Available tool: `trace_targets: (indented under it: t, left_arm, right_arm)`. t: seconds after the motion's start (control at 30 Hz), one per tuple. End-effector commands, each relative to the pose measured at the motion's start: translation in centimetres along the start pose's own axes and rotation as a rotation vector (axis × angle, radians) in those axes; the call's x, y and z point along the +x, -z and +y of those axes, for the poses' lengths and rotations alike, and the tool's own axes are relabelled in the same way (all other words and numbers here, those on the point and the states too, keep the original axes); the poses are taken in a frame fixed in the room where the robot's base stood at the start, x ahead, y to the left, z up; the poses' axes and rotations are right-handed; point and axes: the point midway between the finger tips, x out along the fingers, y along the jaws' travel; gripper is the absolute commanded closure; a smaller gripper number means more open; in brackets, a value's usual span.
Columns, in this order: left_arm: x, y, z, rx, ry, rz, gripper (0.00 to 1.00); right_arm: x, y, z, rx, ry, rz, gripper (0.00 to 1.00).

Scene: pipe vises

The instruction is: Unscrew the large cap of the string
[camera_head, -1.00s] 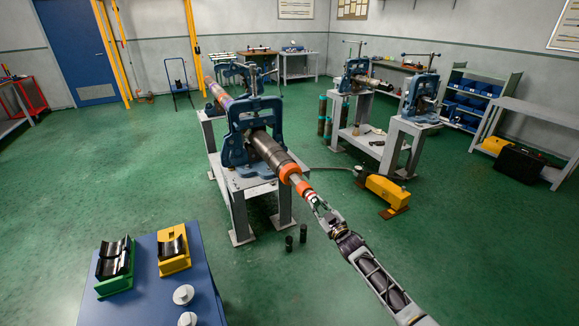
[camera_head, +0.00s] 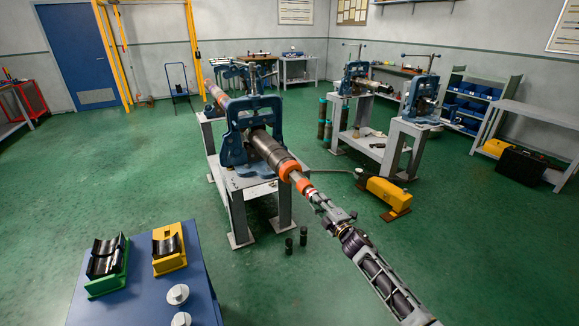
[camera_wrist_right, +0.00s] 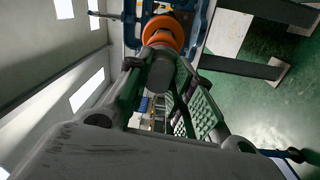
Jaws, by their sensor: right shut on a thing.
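The string (camera_head: 265,145) is a long dark pipe clamped in a blue pipe vise (camera_head: 233,150). Its near end steps down through a large orange collar (camera_head: 288,168), a thinner grey section and a smaller orange band (camera_head: 304,187). My right gripper (camera_head: 318,199) is in line with the string at this near end. In the right wrist view its fingers (camera_wrist_right: 160,75) are shut on a dark grey cylindrical end piece (camera_wrist_right: 161,68), with an orange ring (camera_wrist_right: 163,32) just beyond. I cannot tell which part is the large cap. My left gripper is not in view.
The vise stands on a grey metal table (camera_head: 237,184). A blue table (camera_head: 145,285) at lower left holds green and yellow cradles and round silver pieces. A yellow unit (camera_head: 388,193) and two short dark cylinders stand on the green floor. More vises stand behind.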

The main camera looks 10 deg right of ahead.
Motion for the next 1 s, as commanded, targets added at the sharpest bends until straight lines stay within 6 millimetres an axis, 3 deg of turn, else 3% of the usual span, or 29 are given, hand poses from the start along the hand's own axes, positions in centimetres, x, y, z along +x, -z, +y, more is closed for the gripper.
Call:
trace_targets:
  t: [0.17, 0.63, 1.0]
  left_arm:
    - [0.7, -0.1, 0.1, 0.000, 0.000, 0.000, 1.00]
    - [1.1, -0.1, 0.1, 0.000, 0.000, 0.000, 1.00]
    - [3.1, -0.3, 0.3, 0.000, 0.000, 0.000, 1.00]
  right_arm:
    - [0.0, 0.1, -0.3, -0.113, 0.002, 0.008, 1.00]
    - [-0.1, 0.2, -0.4, -0.175, 0.003, 0.012, 1.00]
    - [-0.1, 0.1, -0.6, -0.574, 0.004, 0.032, 1.00]
